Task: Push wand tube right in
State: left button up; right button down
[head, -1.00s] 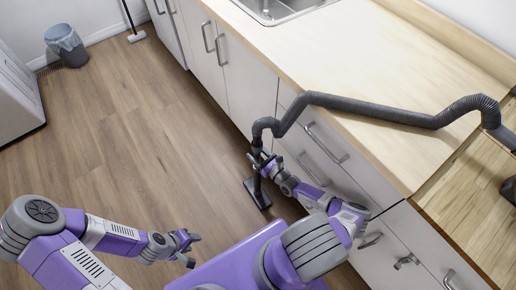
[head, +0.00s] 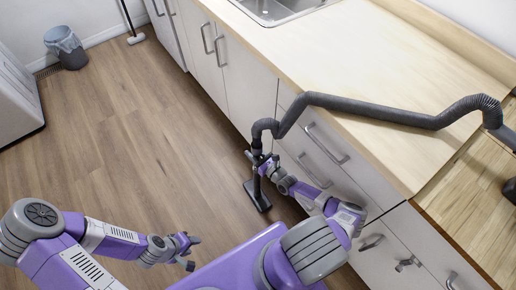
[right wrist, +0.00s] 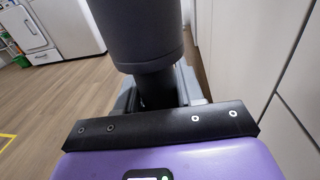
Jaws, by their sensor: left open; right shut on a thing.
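The dark vacuum wand stands close to the cabinet fronts, its flat black floor head (head: 257,196) low near the floor. A grey ribbed hose (head: 390,113) runs from the wand's top up over the counter. My right gripper (head: 262,163) is shut on the wand tube between hose end and floor head. In the right wrist view a thick dark cylinder (right wrist: 137,32) sits above a narrower black tube (right wrist: 157,88) between my grey fingers. How deep the narrower tube sits in the cylinder is unclear. My left gripper (head: 189,251) is open and empty over the floor.
White cabinets (head: 248,78) with bar handles stand just right of the wand, under a wooden counter (head: 360,70) with a sink (head: 275,8). A grey bin (head: 66,47) and a broom (head: 134,32) stand at the back. The wooden floor on the left is clear.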

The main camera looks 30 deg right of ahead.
notch_tip(320, 180, down, 10)
jog(key=b, duration=0.3)
grip_release()
jog(key=p+v, duration=0.2)
jog(key=v, duration=0.5)
jog(key=shift+s, duration=0.35)
dwell(1.7)
